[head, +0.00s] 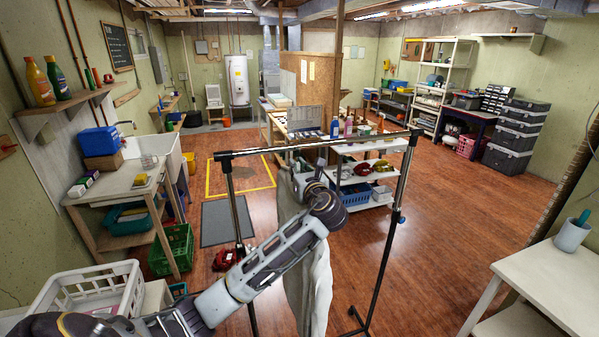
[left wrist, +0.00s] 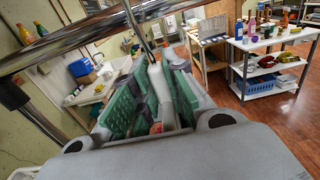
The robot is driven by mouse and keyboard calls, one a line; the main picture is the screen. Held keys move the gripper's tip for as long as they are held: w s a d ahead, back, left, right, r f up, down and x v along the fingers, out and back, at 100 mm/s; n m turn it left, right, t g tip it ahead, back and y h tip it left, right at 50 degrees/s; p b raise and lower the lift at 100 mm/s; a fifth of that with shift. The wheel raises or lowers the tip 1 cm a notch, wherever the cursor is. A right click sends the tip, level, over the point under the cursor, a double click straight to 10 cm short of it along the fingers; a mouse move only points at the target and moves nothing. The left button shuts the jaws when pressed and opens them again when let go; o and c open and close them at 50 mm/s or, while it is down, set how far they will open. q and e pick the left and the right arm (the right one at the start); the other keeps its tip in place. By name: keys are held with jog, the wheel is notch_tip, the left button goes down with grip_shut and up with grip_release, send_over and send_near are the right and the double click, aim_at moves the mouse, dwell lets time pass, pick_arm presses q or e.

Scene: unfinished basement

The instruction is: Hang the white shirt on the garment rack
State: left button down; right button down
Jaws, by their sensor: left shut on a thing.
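The white shirt (head: 318,285) hangs down below and behind my left arm in the head view, partly hidden by it. The garment rack (head: 388,225) is a dark-posted metal frame with a chrome top rail, which also crosses the upper left of the left wrist view (left wrist: 75,48). My left gripper (head: 308,172) is at the rail, near its middle, and largely hidden by my wrist. In the left wrist view its green-padded jaws (left wrist: 152,88) are shut on a pale piece. A thin metal rod rises above the jaws toward the rail; whether it rests on the rail I cannot tell.
A white basket (head: 90,290) stands at the lower left, near a green crate (head: 172,250). A shelf cart (head: 365,165) with bottles stands behind the rack. A white table (head: 550,285) is at right. The floor right of the rack is clear.

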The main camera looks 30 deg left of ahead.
pick_arm(q)
jog(key=shift+w+a, duration=0.45)
jog(key=shift+a, duration=0.05)
jog(key=shift+f, duration=1.6)
jog(key=shift+f, duration=0.1)
jog(key=c, duration=1.4)
grip_release()
jog(key=shift+o, duration=0.2)
jog(key=shift+s+d, duration=0.1)
jog(key=shift+v, duration=5.95)
